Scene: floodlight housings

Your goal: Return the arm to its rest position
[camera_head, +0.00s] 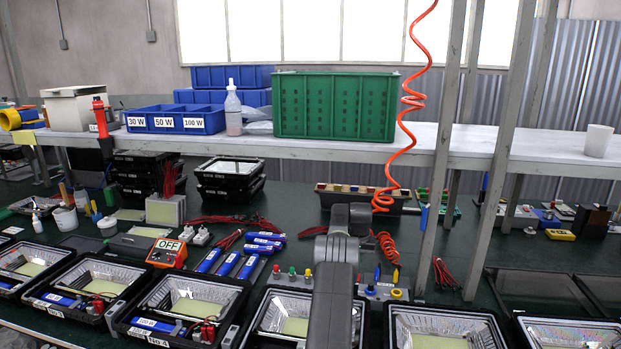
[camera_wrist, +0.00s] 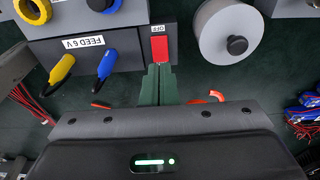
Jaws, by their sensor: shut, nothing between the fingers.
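My gripper (camera_wrist: 158,70) shows in the wrist view with its two green fingers together and nothing between them. The fingertips are close to a red switch (camera_wrist: 159,48) marked OFF on a grey box; I cannot tell whether they touch it. In the head view my arm reaches forward over the bench at the middle and hides part of the box (camera_head: 385,291). The fingers are hidden there.
Open floodlight housings (camera_head: 190,305) line the bench front. Blue battery packs (camera_head: 228,264) and an orange meter marked OFF (camera_head: 167,252) lie left of my arm. A coiled orange hose (camera_head: 412,98) hangs right of it. A shelf with a green crate (camera_head: 335,105) and grey posts (camera_head: 445,150) stands behind.

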